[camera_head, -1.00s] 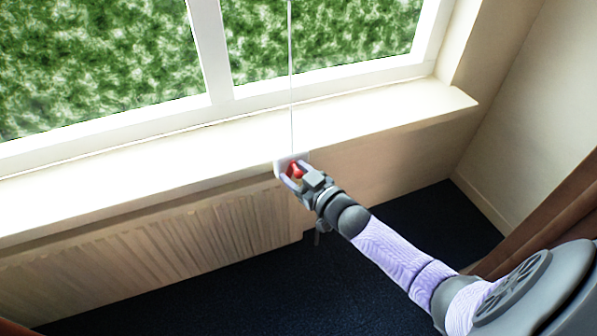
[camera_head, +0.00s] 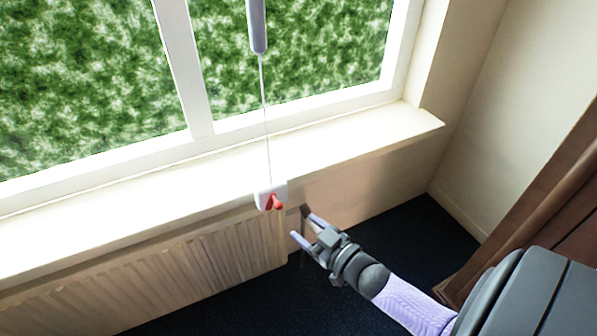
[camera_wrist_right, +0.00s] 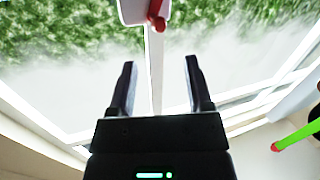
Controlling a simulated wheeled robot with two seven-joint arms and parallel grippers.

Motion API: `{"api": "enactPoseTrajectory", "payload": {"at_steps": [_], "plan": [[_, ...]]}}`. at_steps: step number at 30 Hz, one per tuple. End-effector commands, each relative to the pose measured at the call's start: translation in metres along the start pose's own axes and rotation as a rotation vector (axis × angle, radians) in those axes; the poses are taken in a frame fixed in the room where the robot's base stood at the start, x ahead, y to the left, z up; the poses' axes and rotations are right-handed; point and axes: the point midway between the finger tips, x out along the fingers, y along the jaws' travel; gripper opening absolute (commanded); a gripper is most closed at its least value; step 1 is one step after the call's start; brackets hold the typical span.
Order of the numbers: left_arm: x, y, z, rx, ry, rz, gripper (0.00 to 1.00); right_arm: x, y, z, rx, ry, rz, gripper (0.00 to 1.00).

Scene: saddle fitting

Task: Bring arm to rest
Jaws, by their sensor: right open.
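My right gripper (camera_head: 300,226) is open and empty, its two fingers spread. It is below and to the right of a white block with a red lever (camera_head: 271,197), with a gap between them in the head view. The block is at the lower end of a thin cord (camera_head: 266,120), in front of the window sill. In the right wrist view, my open fingers (camera_wrist_right: 160,62) show with nothing between them but background, and the white block (camera_wrist_right: 133,10) with its red lever is at the top edge. My left gripper is not in view.
A pale grey cylinder (camera_head: 257,28) is on the cord above, before the window. The sill (camera_head: 350,132) and radiator (camera_head: 190,266) lie behind. A brown curtain (camera_head: 545,215) hangs at right. A green stick with a red tip (camera_wrist_right: 300,135) shows in the wrist view. Dark floor is clear.

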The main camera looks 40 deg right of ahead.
Motion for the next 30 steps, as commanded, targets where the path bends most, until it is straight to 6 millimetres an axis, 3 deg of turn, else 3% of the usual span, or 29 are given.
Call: {"api": "enactPoseTrajectory", "payload": {"at_steps": [11, 14, 17, 18, 20, 21, 24, 27, 30], "plan": [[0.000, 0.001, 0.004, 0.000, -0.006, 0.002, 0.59, 0.000, 0.000, 0.002, 0.001, -0.007, 0.001, 0.64], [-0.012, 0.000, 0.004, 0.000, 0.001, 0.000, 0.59, -0.016, -0.005, 0.026, 0.006, -0.134, 0.018, 0.64], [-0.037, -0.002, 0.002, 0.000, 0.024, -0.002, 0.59, -0.069, -0.023, 0.086, 0.008, -0.455, 0.036, 0.64], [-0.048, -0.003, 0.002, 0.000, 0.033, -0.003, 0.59, -0.102, -0.035, 0.112, 0.005, -0.610, 0.031, 0.64], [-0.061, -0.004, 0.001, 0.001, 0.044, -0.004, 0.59, -0.155, -0.055, 0.143, -0.005, -0.832, 0.010, 0.64], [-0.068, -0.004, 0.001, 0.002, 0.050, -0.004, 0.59, -0.192, -0.068, 0.157, -0.013, -0.967, -0.011, 0.64], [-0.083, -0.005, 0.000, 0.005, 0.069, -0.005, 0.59, -0.275, -0.096, 0.176, -0.037, -1.249, -0.076, 0.64], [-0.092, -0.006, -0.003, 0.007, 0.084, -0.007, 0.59, -0.336, -0.114, 0.179, -0.057, -1.440, -0.136, 0.64], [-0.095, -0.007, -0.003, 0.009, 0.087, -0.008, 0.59, -0.367, -0.123, 0.179, -0.069, -1.536, -0.169, 0.64]]}}
